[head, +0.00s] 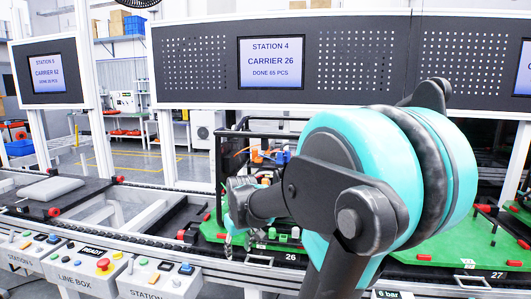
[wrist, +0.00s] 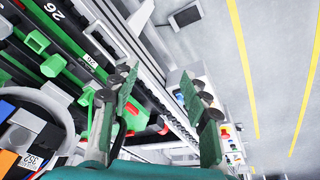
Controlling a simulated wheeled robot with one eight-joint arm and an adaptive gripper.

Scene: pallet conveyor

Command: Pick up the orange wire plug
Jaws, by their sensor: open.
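An orange block (head: 257,156), which looks like the orange wire plug, sits beside a blue block (head: 282,158) at the back of the green carrier marked 26 (head: 208,229). An orange wire curves just left of it. In the wrist view an orange block (wrist: 7,161) shows at the lower left edge next to a blue one; it is cut off by the frame. My gripper (head: 238,238) hangs low over the front edge of the carrier, apart from the orange block. In the wrist view its two green fingers (wrist: 157,80) are spread, with nothing between them.
My arm covers much of the carrier's right part. Control boxes with buttons, such as the line box (head: 88,266), stand along the front rail. A dark frame (head: 218,165) rises around the back of the carrier. Another green carrier, marked 27 (head: 440,248), is at the right.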

